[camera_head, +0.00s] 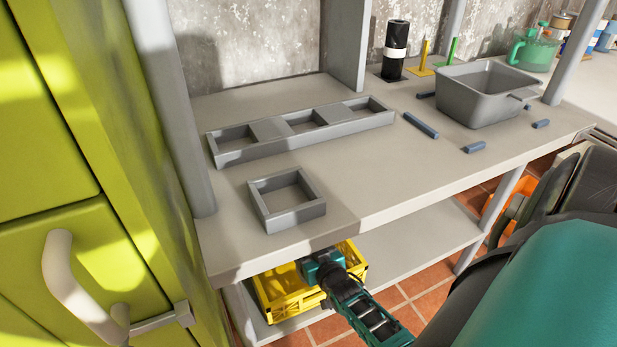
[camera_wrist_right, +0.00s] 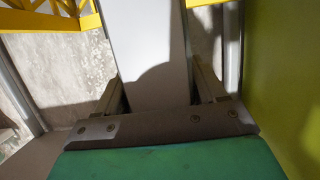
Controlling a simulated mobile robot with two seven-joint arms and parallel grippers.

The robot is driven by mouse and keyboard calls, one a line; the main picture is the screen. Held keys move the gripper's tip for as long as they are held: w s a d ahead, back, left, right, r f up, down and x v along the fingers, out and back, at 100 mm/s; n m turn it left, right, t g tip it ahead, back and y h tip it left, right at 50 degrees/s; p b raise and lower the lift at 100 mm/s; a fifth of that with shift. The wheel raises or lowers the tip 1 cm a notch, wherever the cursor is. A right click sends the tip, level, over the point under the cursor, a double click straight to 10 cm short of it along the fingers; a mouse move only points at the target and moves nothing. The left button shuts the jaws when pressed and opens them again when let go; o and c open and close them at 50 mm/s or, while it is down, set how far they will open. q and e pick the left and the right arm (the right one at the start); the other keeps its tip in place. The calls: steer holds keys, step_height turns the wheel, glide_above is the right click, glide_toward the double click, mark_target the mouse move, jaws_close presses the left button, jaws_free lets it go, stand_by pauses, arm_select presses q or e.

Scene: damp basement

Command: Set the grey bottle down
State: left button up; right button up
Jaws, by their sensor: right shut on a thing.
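My right gripper (camera_head: 322,268) is low at the front of the shelving, over the yellow crate (camera_head: 268,306) on the lower shelf. In the right wrist view a plain pale grey body, which I take for the grey bottle (camera_wrist_right: 150,55), stands between the two fingers (camera_wrist_right: 160,95), and the gripper is shut on it. Its top and far end are cut off by the frame. Yellow crate bars show on both sides of it there. In the head view the bottle is hidden by the gripper and the shelf edge. My left gripper is not in view.
The upper shelf (camera_head: 370,185) holds a square grey frame (camera_head: 268,218), a three-compartment holder (camera_head: 262,148), a grey bin (camera_head: 480,108), several blue rods and a black bottle (camera_head: 396,50). The lower shelf is bare right of the crate. A lime-green cabinet (camera_head: 130,150) stands close left.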

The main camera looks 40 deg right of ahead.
steer(key=shift+f, duration=0.85)
steer(key=shift+f+b, duration=0.2)
steer(key=shift+b, duration=0.1)
step_height(320, 180, down, 4)
steer(key=b, duration=0.2)
steer(key=shift+f+b, duration=0.15)
steer(key=shift+b, duration=0.2)
steer(key=shift+f, duration=0.1)
steer(key=o, duration=1.2)
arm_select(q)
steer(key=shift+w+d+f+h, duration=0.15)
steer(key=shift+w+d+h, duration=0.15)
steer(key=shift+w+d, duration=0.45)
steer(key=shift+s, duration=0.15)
